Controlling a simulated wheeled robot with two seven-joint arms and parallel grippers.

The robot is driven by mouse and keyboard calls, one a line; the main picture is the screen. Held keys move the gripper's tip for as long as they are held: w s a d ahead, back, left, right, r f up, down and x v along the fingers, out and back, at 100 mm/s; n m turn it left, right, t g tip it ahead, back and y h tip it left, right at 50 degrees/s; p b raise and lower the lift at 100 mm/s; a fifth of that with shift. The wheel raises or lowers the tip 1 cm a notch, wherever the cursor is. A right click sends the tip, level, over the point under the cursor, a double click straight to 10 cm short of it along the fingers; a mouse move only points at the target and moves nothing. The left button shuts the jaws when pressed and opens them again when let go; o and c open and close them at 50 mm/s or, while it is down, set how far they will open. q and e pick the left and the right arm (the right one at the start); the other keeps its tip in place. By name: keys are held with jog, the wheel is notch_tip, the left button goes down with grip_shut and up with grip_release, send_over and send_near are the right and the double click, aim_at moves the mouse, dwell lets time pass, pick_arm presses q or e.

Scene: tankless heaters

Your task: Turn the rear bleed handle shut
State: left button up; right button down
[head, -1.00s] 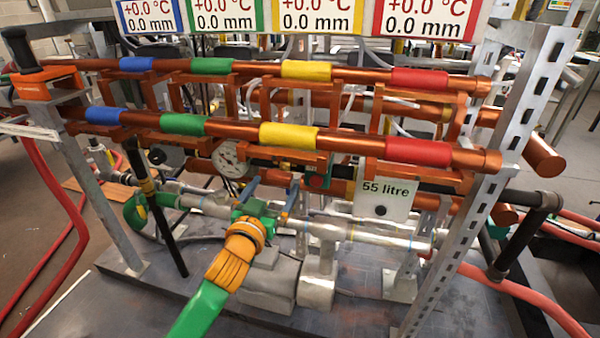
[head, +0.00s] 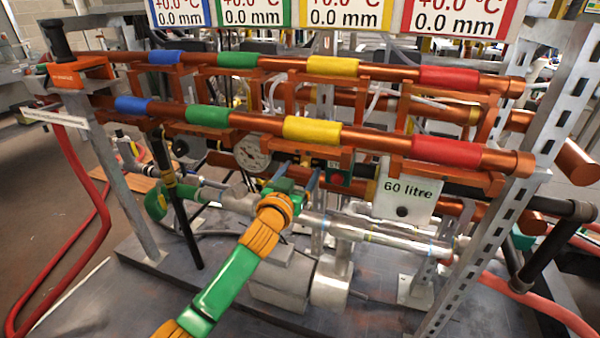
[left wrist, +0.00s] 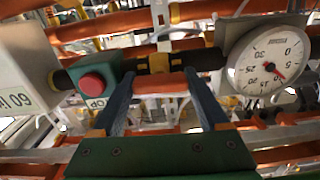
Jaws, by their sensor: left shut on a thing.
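My left gripper (head: 298,167) reaches in among the pipes, its green body below and its two blue-grey fingers pointing up and away. In the left wrist view the fingers (left wrist: 160,88) stand a little apart, shut on a short orange-red bar (left wrist: 160,82), which I take to be the rear bleed handle. It lies crosswise just by a yellow band on a black pipe (left wrist: 160,62). In the head view the handle is too small and too covered by the gripper to make out. How far it is turned cannot be told. My right gripper is not in view.
A round gauge (head: 251,154) is left of the fingers in the head view. A green box with a red button (left wrist: 92,82) and a white "60 litre" sign (head: 405,189) are close on the other side. Copper pipes with coloured bands (head: 312,130) run above. Steel posts (head: 500,210) flank the right.

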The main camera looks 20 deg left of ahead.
pick_arm(q)
jog(key=shift+r+m+p, duration=0.1)
jog(key=shift+m+p, duration=0.7)
jog(key=shift+m, duration=0.3)
jog(key=shift+m+p, duration=0.4)
jog(key=shift+m, duration=0.4)
jog(key=m+p, duration=0.1)
jog(key=m, duration=0.2)
jog(key=shift+m, duration=0.4)
jog(key=m+p, duration=0.1)
jog(key=m, duration=0.3)
jog(key=shift+p, duration=0.35)
jog(key=m, duration=0.2)
jog(key=shift+m, duration=0.4)
jog(key=shift+m+p, duration=0.4)
jog(key=shift+m, duration=0.7)
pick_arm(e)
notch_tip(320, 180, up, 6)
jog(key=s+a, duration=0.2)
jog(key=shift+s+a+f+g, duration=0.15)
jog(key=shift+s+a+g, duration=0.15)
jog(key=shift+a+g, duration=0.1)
